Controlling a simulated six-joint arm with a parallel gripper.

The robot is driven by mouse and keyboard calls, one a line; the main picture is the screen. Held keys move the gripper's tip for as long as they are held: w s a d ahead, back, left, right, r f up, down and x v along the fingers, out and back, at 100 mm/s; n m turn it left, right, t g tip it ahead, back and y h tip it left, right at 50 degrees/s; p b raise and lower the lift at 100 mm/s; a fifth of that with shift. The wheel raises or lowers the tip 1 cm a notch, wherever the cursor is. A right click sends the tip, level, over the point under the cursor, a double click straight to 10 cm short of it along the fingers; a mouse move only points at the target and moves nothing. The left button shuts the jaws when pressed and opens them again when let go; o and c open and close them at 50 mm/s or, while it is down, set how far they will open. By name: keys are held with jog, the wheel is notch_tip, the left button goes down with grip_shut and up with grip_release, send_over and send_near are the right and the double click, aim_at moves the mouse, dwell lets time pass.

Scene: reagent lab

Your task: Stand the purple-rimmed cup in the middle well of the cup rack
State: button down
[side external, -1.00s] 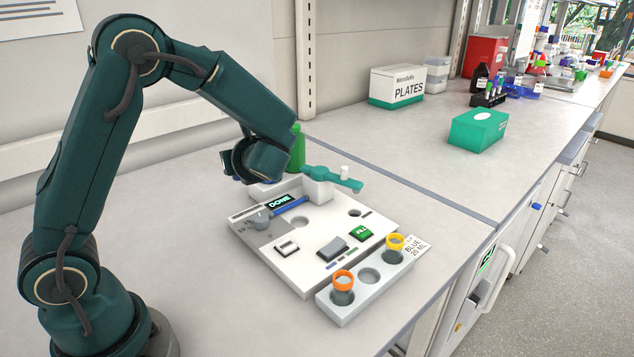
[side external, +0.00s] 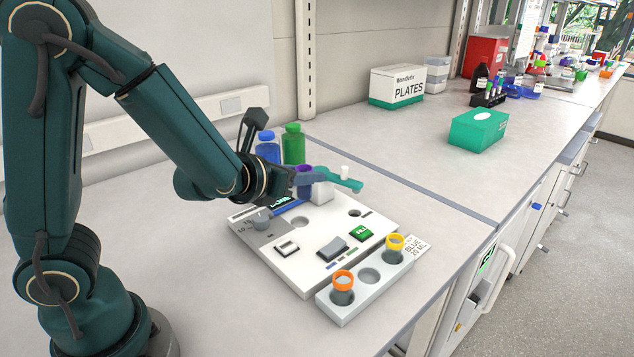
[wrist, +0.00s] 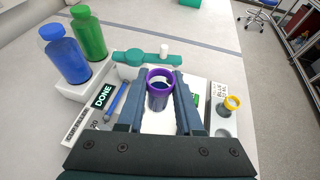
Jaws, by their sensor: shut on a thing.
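The purple-rimmed cup (wrist: 159,92) is between the two fingers of my gripper (wrist: 160,105) in the wrist view, with dark blue liquid inside. My gripper is shut on it. In the side view the cup (side external: 304,184) is partly hidden by my gripper (side external: 300,182), which is over the back of the white dispensing station. The cup rack (side external: 350,309) stands at the station's front right. Its middle well (side external: 369,276) is empty. An orange-rimmed cup (side external: 343,286) stands in the near well and a yellow-rimmed cup (side external: 394,248) in the far well.
The white station (side external: 300,262) has a dial (side external: 261,220), buttons and a DONE display (wrist: 104,95). Blue (side external: 268,147) and green (side external: 293,145) bottles stand behind it, beside a teal arm (side external: 340,182). A label card (side external: 414,245) is by the rack.

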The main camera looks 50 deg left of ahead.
jog(key=d+f, duration=0.2)
jog(key=d, duration=0.3)
jog(key=w+d+f+m+h, duration=0.1)
jog(key=d+f, duration=0.1)
jog(key=d, duration=0.2)
jog(key=d+f+h, duration=0.1)
jog(key=d+f, duration=0.1)
jog(key=d, duration=0.3)
jog(key=shift+w+d+f+m, duration=0.3)
jog(key=shift+w+f+m, duration=0.05)
jog(key=shift+w+m, duration=0.05)
jog(key=shift+f, duration=2)
jog(key=shift+f, duration=0.1)
jog(key=c, duration=0.6)
grip_release()
jog(key=shift+o, duration=0.2)
